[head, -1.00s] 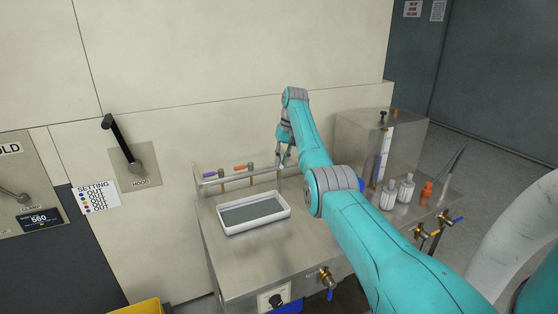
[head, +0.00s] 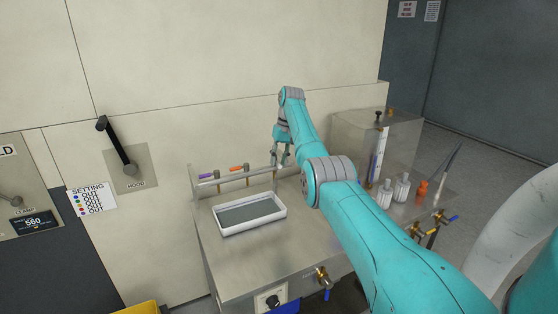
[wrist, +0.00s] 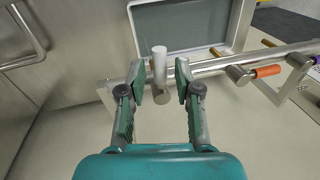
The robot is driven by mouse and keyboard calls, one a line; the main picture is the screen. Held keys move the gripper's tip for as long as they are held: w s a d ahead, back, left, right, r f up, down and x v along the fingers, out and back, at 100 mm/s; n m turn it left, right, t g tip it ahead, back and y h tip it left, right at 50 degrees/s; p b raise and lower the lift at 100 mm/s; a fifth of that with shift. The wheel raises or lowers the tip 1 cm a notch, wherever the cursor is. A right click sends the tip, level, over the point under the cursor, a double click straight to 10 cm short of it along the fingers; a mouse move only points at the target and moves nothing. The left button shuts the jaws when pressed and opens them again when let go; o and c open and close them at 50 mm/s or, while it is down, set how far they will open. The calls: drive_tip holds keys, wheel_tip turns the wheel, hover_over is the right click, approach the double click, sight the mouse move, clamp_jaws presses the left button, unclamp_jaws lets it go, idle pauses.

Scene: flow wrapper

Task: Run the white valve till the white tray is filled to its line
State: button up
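The white valve's handle (wrist: 159,62) stands between the fingers of my gripper (wrist: 159,80) in the wrist view, on a metal pipe. Gaps show between the handle and both fingers, so my gripper is open around it. In the head view my gripper (head: 281,158) is at the pipe behind the bench, and the white valve is too small to make out. The white tray (head: 254,227) sits on the steel bench in front of the pipe, with a grey surface inside. Its rim also shows in the wrist view (wrist: 134,27). I cannot make out a fill line or the level.
An orange valve (head: 236,169) and a purple valve (head: 205,175) sit on the same pipe to the left. White bottles (head: 401,188) and an orange bottle (head: 422,189) stand right of my arm, near a steel box. The bench front (head: 255,267) is clear.

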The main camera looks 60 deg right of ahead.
wheel_tip(320, 180, up, 7)
drive_tip(key=d, duration=0.1)
drive_tip(key=shift+s+r, duration=0.15)
drive_tip(key=shift+s, duration=0.3)
idle(7.1)
